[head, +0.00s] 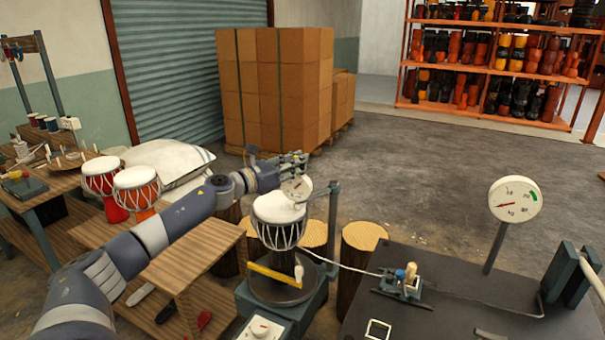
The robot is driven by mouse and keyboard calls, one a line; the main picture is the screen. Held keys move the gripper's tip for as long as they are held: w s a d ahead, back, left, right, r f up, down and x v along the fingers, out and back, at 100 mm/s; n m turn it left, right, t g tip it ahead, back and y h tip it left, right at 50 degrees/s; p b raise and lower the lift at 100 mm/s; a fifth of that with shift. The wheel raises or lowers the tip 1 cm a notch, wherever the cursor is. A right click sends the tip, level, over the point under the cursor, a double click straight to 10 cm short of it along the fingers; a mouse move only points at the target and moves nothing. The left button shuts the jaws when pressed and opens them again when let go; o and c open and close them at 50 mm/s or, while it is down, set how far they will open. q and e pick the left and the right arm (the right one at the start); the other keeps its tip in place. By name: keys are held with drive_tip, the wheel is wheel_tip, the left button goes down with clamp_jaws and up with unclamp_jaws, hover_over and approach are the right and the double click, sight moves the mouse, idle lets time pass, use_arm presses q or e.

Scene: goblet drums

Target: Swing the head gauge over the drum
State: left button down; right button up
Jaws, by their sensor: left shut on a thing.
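The head gauge (297,188) is a small white dial on a swing arm from a grey post (333,222). It hangs just above the far right part of the drum's white head; I cannot tell if it touches. My left gripper (296,166) reaches in from the left, above and behind the drum, and is shut on the gauge's arm or housing; the fingertips are partly hidden. My right gripper is out of view.
A yellow bar (274,274) crosses the stand before the drum. A dark table (455,315) at right carries a large dial (515,199) on a pole and a small valve block (402,282). Log stumps (362,240) stand behind.

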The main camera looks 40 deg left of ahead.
use_arm(q)
drive_tip(key=shift+w+a+f, duration=0.1)
drive_tip(key=shift+w+a, duration=0.05)
drive_tip(key=shift+a, duration=0.35)
drive_tip(key=c, duration=1.5)
unclamp_jaws()
drive_tip(key=shift+a, duration=0.1)
drive_tip(key=shift+c, duration=0.2)
drive_tip(key=shift+o, duration=0.3)
drive_tip(key=shift+s+a, duration=0.1)
drive_tip(key=shift+s, duration=0.1)
drive_tip(key=s+a, duration=0.1)
drive_tip(key=s, duration=1.1)
drive_tip(key=shift+a, duration=0.35)
